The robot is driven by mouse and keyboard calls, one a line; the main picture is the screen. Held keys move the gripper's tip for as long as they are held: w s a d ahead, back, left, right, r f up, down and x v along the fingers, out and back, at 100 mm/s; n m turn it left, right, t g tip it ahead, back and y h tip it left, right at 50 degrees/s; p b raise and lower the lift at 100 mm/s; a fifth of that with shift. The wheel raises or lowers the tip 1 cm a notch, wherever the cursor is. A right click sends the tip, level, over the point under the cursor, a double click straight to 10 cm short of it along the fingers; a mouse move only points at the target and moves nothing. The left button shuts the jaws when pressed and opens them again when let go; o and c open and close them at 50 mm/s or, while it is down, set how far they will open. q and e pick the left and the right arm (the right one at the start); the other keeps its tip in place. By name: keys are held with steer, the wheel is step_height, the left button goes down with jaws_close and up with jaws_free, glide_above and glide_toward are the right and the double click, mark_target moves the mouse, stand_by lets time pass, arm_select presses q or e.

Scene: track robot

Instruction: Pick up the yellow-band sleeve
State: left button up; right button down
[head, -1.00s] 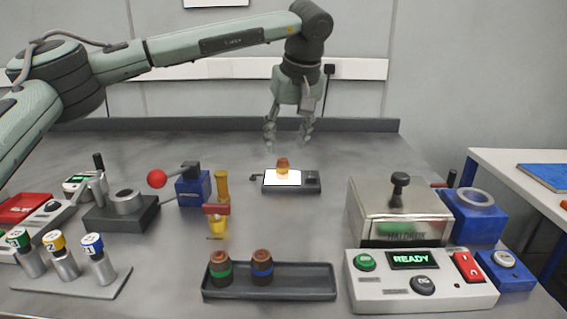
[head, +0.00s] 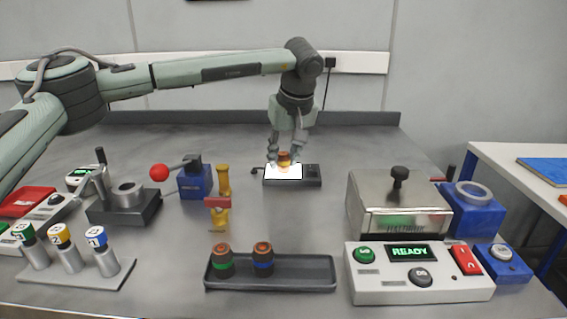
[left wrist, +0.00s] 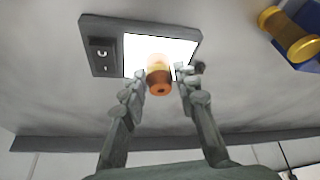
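The yellow-band sleeve (head: 284,158) is a small brown-orange cylinder standing on the lit white panel of a dark light box (head: 312,176). In the left wrist view the sleeve (left wrist: 159,80) shows a pale yellowish band near the panel and a dark hole in its end. My left gripper (head: 284,152) is lowered over the sleeve. In the left wrist view the fingers of my left gripper (left wrist: 160,82) are open, one on each side of the sleeve, with gaps visible. My right gripper is in neither view.
A dark tray (head: 305,272) holds a green-band sleeve (head: 221,262) and a blue-band sleeve (head: 263,260). A blue lever device (head: 194,182) and a yellow stand (head: 222,182) are left of the light box. A metal box (head: 398,205) is to the right.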

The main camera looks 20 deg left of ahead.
mark_target(280, 154)
arm_select(q)
jaws_close()
steer(key=shift+r, duration=0.1)
